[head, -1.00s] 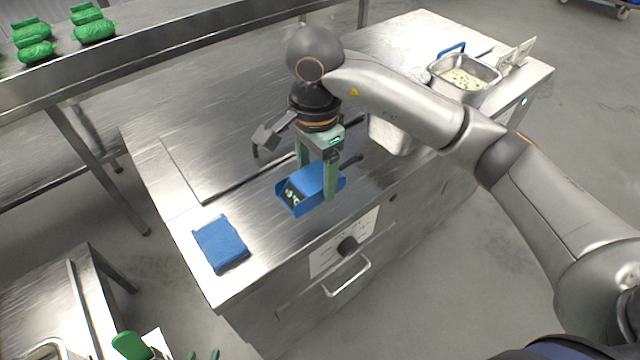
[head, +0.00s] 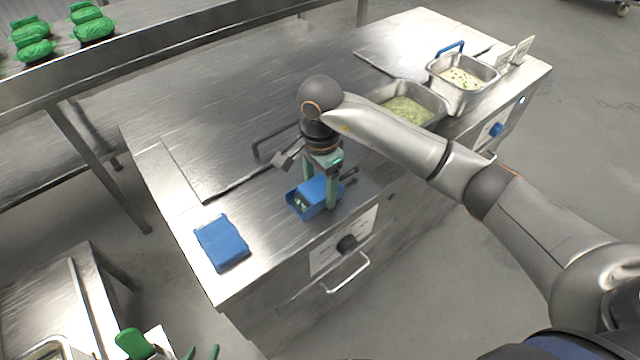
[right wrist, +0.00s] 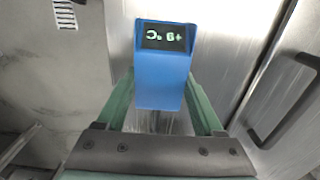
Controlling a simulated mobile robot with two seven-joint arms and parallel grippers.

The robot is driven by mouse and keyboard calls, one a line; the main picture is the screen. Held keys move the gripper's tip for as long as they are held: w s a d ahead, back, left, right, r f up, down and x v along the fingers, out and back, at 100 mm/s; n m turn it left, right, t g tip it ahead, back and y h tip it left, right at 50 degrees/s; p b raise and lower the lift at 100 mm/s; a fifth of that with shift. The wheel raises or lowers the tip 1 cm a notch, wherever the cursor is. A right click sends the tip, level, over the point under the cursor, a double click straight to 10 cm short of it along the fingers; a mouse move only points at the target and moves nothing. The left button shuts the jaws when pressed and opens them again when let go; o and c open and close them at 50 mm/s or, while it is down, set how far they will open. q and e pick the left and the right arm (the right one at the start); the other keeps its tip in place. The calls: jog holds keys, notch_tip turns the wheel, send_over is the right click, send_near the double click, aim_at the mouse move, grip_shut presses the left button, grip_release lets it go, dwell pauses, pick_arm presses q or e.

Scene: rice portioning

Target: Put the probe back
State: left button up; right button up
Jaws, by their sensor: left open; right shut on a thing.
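The probe is a blue box-shaped device (head: 318,189) with a dark display. My right gripper (head: 322,190) is shut on it, low over the steel counter near its front edge. I cannot tell whether it touches the counter. In the right wrist view the probe (right wrist: 162,85) sits between the green fingers of my right gripper (right wrist: 160,98), its display lit and reading about +9 °C upside down. A probe holder is not clearly visible. The green fingertips of my left gripper (head: 203,353) show apart at the bottom edge; the rest is out of frame.
A folded blue cloth (head: 221,243) lies on the counter's left front corner. Steel pans with food, one greenish (head: 437,108) and one pale (head: 492,80), stand at the right. A green-handled tool (head: 130,344) is at the lower left. The counter's left rear is clear.

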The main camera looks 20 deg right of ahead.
aim_at(320, 186)
jog(key=shift+f, duration=0.2)
jog(key=o, duration=1.4)
jog(key=shift+r, duration=0.1)
jog(key=shift+c, duration=0.2)
jog(key=shift+r, duration=0.1)
notch_tip(320, 186, up, 12)
jog(key=shift+b, duration=0.45)
